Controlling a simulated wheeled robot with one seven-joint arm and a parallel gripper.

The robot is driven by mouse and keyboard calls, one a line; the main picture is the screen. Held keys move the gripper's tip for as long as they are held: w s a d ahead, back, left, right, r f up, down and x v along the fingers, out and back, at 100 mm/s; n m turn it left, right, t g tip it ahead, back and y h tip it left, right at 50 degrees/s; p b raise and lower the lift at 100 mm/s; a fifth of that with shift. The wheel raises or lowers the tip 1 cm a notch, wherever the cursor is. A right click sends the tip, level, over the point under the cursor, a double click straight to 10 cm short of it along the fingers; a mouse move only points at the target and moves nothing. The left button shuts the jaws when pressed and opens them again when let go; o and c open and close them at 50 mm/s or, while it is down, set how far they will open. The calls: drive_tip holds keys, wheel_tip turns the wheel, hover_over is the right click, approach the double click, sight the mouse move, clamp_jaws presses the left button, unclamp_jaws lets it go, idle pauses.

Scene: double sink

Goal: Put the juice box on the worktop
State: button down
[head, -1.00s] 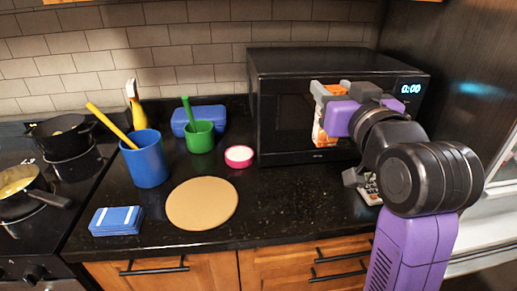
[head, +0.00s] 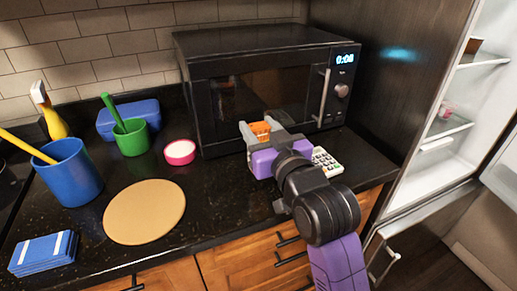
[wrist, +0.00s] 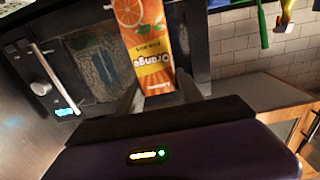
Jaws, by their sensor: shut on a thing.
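The juice box (head: 261,129) is an orange carton. In the wrist view the carton (wrist: 150,42) shows an orange-fruit picture and lettering that is upside down. My gripper (head: 262,134) is shut on it, with a finger on each side, in front of the microwave. In the wrist view the gripper (wrist: 160,93) has its fingers along the carton's sides. Most of the carton is hidden behind my gripper in the head view, so I cannot tell whether its base touches the worktop. The worktop (head: 215,205) is black and speckled.
The black microwave (head: 255,90) stands close behind my gripper. A keypad device (head: 326,160) lies just right of it. A pink-rimmed bowl (head: 180,153), a round tan board (head: 145,212), a green cup (head: 131,138) and a blue cup (head: 68,173) are left. An open fridge (head: 440,130) is right.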

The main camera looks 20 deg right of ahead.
drive_tip(key=shift+f, duration=2.5)
drive_tip(key=shift+f+b, duration=0.15)
drive_tip(key=shift+b, duration=0.2)
drive_tip(key=c, duration=0.8)
unclamp_jaws()
drive_tip(key=shift+o, duration=0.2)
drive_tip(key=shift+s, duration=0.1)
drive_tip(key=s, duration=1.2)
